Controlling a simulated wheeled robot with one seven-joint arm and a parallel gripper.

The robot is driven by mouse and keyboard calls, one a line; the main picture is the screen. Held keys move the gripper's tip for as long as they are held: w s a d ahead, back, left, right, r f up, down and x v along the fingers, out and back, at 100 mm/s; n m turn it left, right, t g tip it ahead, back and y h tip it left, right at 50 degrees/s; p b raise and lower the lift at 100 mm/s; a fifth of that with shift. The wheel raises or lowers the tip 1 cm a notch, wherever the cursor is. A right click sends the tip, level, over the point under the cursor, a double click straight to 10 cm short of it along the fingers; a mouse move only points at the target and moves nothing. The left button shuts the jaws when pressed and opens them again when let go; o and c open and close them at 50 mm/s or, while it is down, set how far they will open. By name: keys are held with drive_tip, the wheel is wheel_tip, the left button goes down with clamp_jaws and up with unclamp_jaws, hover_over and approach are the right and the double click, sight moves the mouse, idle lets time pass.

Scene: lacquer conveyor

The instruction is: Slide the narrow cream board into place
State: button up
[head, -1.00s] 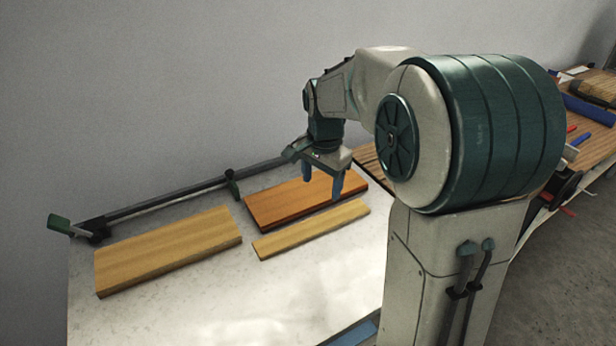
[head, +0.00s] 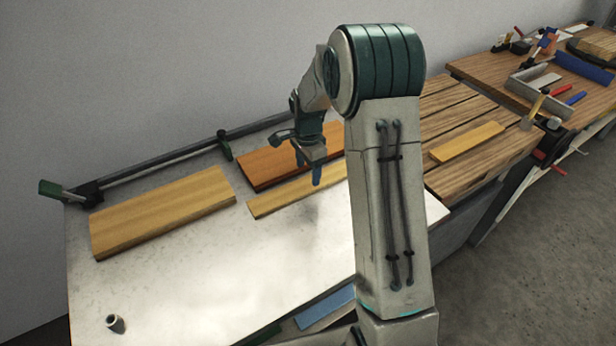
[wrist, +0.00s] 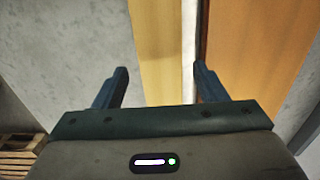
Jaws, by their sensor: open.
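The narrow cream board (head: 282,199) lies flat on the pale worktop, in front of the orange-brown board (head: 262,170). A thin light gap shows between them in the wrist view. My gripper (head: 308,168) is open and empty near the narrow board's right part, with its fingers pointing down. In the wrist view the cream board (wrist: 160,45) runs ahead between the fingers of my gripper (wrist: 160,72), and the orange-brown board (wrist: 250,50) is beyond the right finger. I cannot tell how high the fingertips are. My arm hides the narrow board's right end in the head view.
A wide tan board (head: 160,212) lies at left. A dark bar with green ends (head: 150,165) runs along the back. A slatted wooden bench (head: 475,160) with a small yellow board (head: 467,142) is at right.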

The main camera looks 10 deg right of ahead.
sight(308, 184)
drive_tip(key=shift+f, duration=2.45)
drive_tip(key=c, duration=0.8)
drive_tip(key=shift+w+d, duration=0.85)
drive_tip(key=shift+d, duration=1.7)
drive_tip(key=shift+w+d, duration=0.8)
drive_tip(key=shift+d, duration=1.75)
drive_tip(key=shift+w+d, duration=0.85)
drive_tip(key=shift+d, duration=1.7)
drive_tip(key=shift+c, duration=0.4)
drive_tip(key=shift+w+d, duration=0.2)
drive_tip(key=shift+d, duration=0.45)
drive_tip(key=shift+w+d, duration=0.2)
drive_tip(key=shift+d, duration=0.45)
drive_tip(key=shift+w+d+p, duration=0.2)
drive_tip(key=shift+w+d, duration=0.5)
drive_tip(key=shift+d, duration=1.4)
drive_tip(key=shift+w+d+p, duration=0.25)
drive_tip(key=shift+w+d, duration=0.4)
drive_tip(key=shift+d, duration=1.45)
drive_tip(key=shift+w+d+p, duration=0.2)
drive_tip(key=shift+w+d, duration=0.5)
drive_tip(key=shift+d, duration=1.4)
